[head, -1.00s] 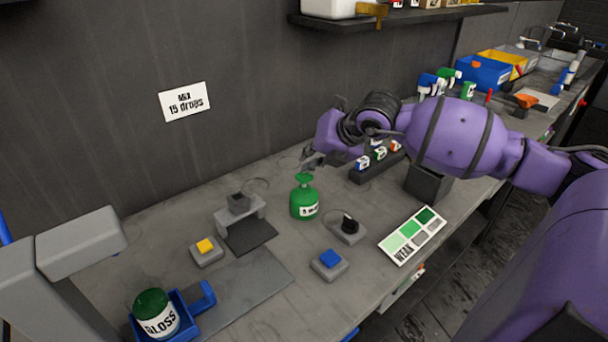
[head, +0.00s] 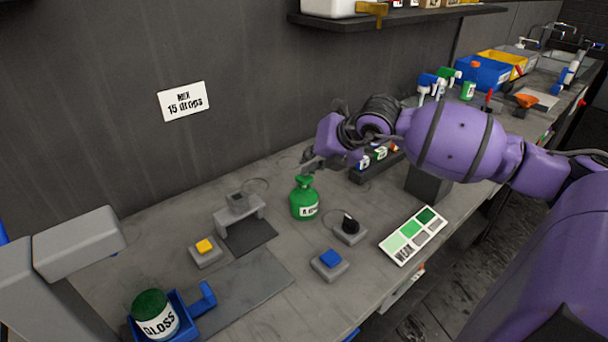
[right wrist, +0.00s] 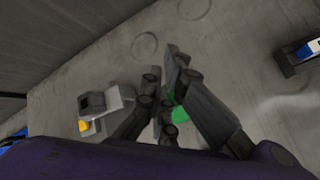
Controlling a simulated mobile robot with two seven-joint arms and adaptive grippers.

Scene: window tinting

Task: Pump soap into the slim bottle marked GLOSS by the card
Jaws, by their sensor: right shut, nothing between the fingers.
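The slim bottle marked GLOSS (head: 158,318), white with a green top, sits in a blue holder (head: 207,297) at the lower left of the head view. A green pump bottle (head: 304,205) with a label too small to read stands mid-table. My right gripper (head: 309,162) is shut and empty at the pump's head; I cannot tell whether it touches. In the right wrist view, the fingers (right wrist: 168,95) hide most of the green bottle (right wrist: 180,114). A white card (head: 183,101) on the wall reads "Mix 15 drops". My left gripper is not in view.
A yellow-button box (head: 205,248), a blue-button box (head: 330,262) and a black-knob box (head: 349,229) stand around the pump bottle. A grey stand (head: 239,208) is behind. A green shade card (head: 413,237) lies right. A grey post (head: 80,243) rises at left.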

